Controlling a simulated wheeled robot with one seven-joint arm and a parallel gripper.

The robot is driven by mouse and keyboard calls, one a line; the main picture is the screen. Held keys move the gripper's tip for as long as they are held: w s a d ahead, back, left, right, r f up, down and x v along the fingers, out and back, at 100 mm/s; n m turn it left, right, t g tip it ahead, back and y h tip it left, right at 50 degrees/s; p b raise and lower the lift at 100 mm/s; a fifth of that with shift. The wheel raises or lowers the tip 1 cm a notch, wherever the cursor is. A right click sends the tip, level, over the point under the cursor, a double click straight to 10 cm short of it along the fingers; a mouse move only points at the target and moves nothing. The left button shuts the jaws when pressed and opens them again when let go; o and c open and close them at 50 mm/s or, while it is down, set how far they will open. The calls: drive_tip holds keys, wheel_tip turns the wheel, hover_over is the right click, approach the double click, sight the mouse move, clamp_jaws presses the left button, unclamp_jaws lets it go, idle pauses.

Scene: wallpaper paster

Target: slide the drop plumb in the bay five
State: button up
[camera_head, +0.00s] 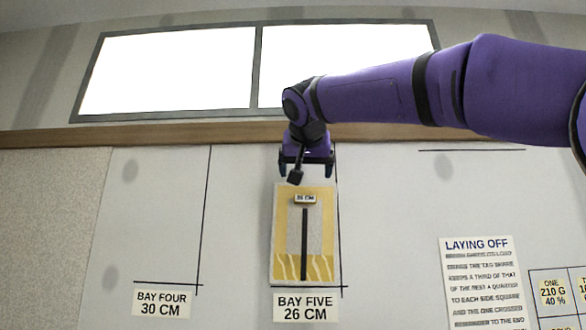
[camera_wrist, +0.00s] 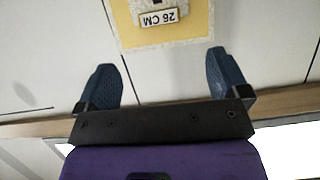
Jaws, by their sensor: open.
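Bay five holds an upright yellow and pale sheet (camera_head: 283,232) with a dark vertical strip (camera_head: 304,245) down its middle. A small white tag (camera_head: 306,198) sits at the strip's top; in the wrist view the tag (camera_wrist: 159,18) reads 26 CM upside down. I cannot tell which part is the drop plumb itself. My gripper (camera_head: 305,173) is just above the sheet's top edge, pointing down, open and empty. In the wrist view its two blue fingers (camera_wrist: 160,64) are spread apart, with the tag beyond and between them. The strip is mostly out of the wrist view.
A sign (camera_head: 305,307) below reads BAY FIVE 26 CM. The bay four sign (camera_head: 162,303) is to its left, under a bare panel. A LAYING OFF notice (camera_head: 482,280) and a table of figures (camera_head: 560,292) are at lower right. A wooden rail (camera_head: 150,136) runs above.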

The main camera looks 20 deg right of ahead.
sight(305, 196)
drive_tip(key=x, duration=1)
drive_tip(key=shift+w+d+f, duration=0.1)
drive_tip(key=shift+f, duration=0.05)
drive_tip(key=c, duration=1.1)
